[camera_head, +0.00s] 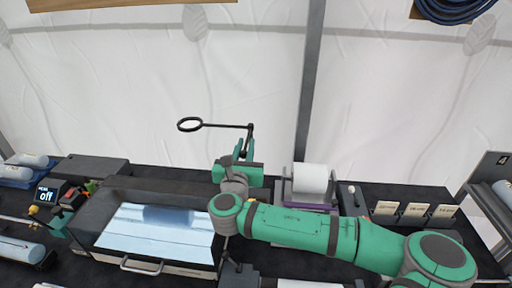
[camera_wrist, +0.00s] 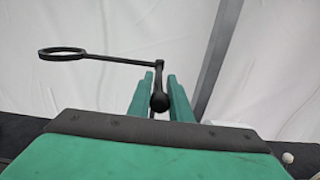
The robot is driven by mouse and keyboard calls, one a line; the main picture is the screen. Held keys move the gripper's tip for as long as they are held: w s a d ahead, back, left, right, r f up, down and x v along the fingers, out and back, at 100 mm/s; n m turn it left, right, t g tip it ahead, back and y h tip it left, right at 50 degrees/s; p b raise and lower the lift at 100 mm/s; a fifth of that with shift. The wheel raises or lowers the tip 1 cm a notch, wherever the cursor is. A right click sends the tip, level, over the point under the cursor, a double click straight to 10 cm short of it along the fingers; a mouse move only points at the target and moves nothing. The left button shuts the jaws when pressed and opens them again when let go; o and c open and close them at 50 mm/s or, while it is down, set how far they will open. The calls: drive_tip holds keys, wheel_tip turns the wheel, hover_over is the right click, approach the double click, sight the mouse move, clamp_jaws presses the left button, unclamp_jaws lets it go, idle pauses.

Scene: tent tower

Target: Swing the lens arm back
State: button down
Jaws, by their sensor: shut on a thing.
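The lens arm (camera_head: 226,126) is a thin black bar with a round lens ring (camera_head: 190,124) at its left end. It reaches left from the top of a short black upright, in front of the tent wall. It also shows in the wrist view (camera_wrist: 115,60), with the ring at the upper left. My gripper (camera_head: 243,148) is at the upright below the arm's right end. In the wrist view, my two green fingers (camera_wrist: 156,98) are shut on the black knob (camera_wrist: 159,101) of the lens arm. The lower part of the stand is hidden behind my gripper.
A tray with light blue sheets (camera_head: 155,232) stands at the left front. A white roll (camera_head: 310,178) in a holder is right of my gripper. A small display reading "off" (camera_head: 46,195) is at far left. Several small cards (camera_head: 415,210) stand at right. A grey tent pole rises behind.

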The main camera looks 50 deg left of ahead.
drive_tip(key=shift+s+a, duration=0.15)
idle(0.3)
drive_tip(key=c, duration=1.6)
unclamp_jaws()
drive_tip(key=shift+c, duration=0.2)
drive_tip(key=v, duration=1)
drive_tip(key=shift+s+d, duration=0.25)
drive_tip(key=shift+s, duration=0.05)
